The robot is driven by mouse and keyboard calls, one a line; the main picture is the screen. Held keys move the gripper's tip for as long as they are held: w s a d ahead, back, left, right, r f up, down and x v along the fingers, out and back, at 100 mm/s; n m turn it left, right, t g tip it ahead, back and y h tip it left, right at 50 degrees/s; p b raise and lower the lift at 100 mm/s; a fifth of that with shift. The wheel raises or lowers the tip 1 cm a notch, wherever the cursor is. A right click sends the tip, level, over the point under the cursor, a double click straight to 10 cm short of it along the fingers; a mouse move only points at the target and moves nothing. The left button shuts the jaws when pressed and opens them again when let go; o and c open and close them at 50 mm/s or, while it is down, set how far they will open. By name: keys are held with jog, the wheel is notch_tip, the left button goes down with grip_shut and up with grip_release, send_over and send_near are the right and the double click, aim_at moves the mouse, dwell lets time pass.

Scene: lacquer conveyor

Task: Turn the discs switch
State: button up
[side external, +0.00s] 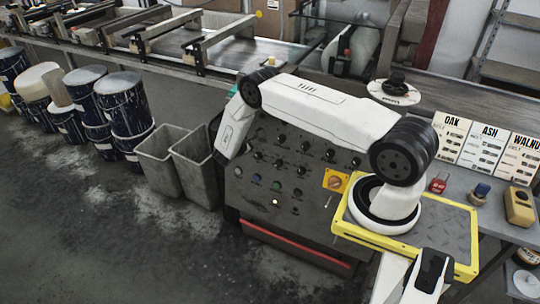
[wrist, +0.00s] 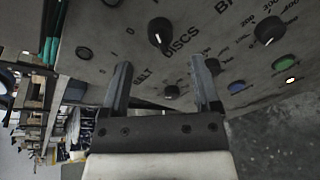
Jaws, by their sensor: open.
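The grey control panel (side external: 310,205) has rows of dark knobs and coloured buttons. In the wrist view, the DISCS lettering (wrist: 182,40) is readable on the panel (wrist: 120,25). A black knob with a pale pointer (wrist: 160,32) stands beside the lettering on one side. Another dark knob (wrist: 213,66) is on its other side; I cannot tell which one the label belongs to. My gripper (wrist: 161,64) is open and its fingers point toward the panel, with nothing visible between them. In the side view the fingers cannot be made out.
More knobs (wrist: 268,30) and a green button (wrist: 237,87) sit close by on the panel. An orange switch on a yellow plate (side external: 335,182) is at its right side. Grey bins (side external: 160,165) stand left of the panel. A conveyor (side external: 270,50) runs behind.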

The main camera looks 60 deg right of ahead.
jog(key=shift+x, duration=2.8)
grip_shut()
